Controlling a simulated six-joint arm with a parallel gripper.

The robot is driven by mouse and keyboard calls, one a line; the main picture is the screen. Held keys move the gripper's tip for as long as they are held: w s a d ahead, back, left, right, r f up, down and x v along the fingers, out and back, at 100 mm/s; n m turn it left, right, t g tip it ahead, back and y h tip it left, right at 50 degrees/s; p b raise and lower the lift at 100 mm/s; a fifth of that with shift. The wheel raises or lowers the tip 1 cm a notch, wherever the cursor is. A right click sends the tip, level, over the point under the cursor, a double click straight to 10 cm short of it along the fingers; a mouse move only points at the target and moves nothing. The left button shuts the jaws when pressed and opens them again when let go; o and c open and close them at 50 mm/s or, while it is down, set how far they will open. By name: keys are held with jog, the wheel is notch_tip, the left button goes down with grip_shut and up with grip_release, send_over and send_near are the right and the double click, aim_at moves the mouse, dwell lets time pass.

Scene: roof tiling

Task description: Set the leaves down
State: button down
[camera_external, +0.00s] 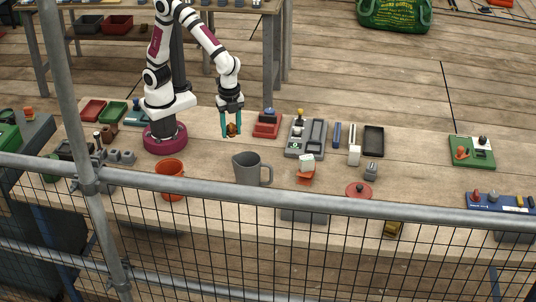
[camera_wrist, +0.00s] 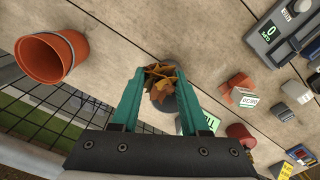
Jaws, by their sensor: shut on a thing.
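My gripper (camera_external: 231,133) points down above the workbench, its teal fingers shut on a clump of brown-orange leaves (camera_external: 232,129). In the wrist view the leaves (camera_wrist: 160,80) sit between the two fingertips (camera_wrist: 160,77). The leaves are held in the air, apart from the bench. A grey jug (camera_external: 247,170) with a handle stands below and slightly right in the external view. In the wrist view, a grey shape (camera_wrist: 168,104), apparently the jug, lies behind the leaves and is partly hidden by them.
An orange pot (camera_external: 170,182) stands left of the jug; it also shows in the wrist view (camera_wrist: 52,58). A white block (camera_external: 306,161) on an orange piece, a red lid (camera_external: 358,190) and a grey device (camera_external: 305,138) lie to the right. A railing (camera_external: 300,208) crosses in front.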

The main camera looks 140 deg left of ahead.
jog(key=s+a+n, duration=0.3)
jog(key=s, duration=0.2)
send_over(255, 150)
jog(key=f, duration=1.2)
jog(key=shift+s+d, duration=0.1)
jog(key=shift+d, duration=0.1)
jog(key=shift+a+f, duration=0.15)
jog(key=shift+f, duration=0.95)
jog(key=shift+a+f, duration=0.1)
jog(key=shift+f, duration=1)
jog(key=shift+f, duration=0.1)
jog(key=shift+c, duration=2)
grip_release()
